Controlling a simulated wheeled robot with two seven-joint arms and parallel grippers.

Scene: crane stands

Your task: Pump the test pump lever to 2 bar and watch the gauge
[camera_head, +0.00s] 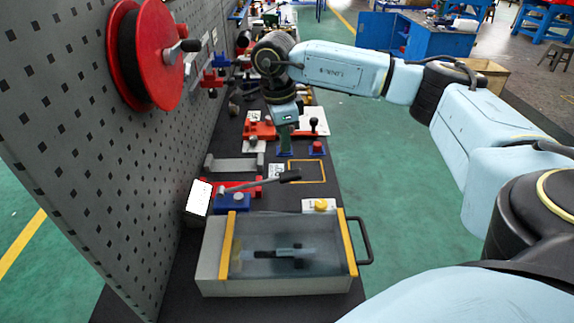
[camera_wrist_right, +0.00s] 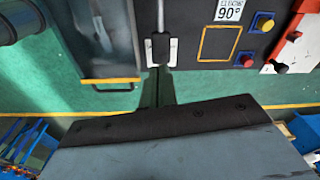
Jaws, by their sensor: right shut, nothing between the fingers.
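The test pump has a blue base (camera_head: 233,202) with red parts, right of the pegboard in the head view. Its grey lever (camera_head: 257,184) slants up to the right and ends in a dark grip. A white-faced unit (camera_head: 198,198), perhaps the gauge, leans beside the pump; no reading is legible. My right gripper (camera_head: 285,150) points down, just beyond the lever's grip in the head view. In the right wrist view my right gripper (camera_wrist_right: 161,52) is shut and empty, lined up with a grey rod that looks like the lever. Whether they touch is unclear. My left gripper is out of view.
A grey case (camera_head: 210,265) with a clear lid, yellow edges and black handle stands in front. A yellow knob (camera_head: 321,205) and red button (camera_head: 317,147) are on the bench. A red reel (camera_head: 160,55) sticks out from the pegboard.

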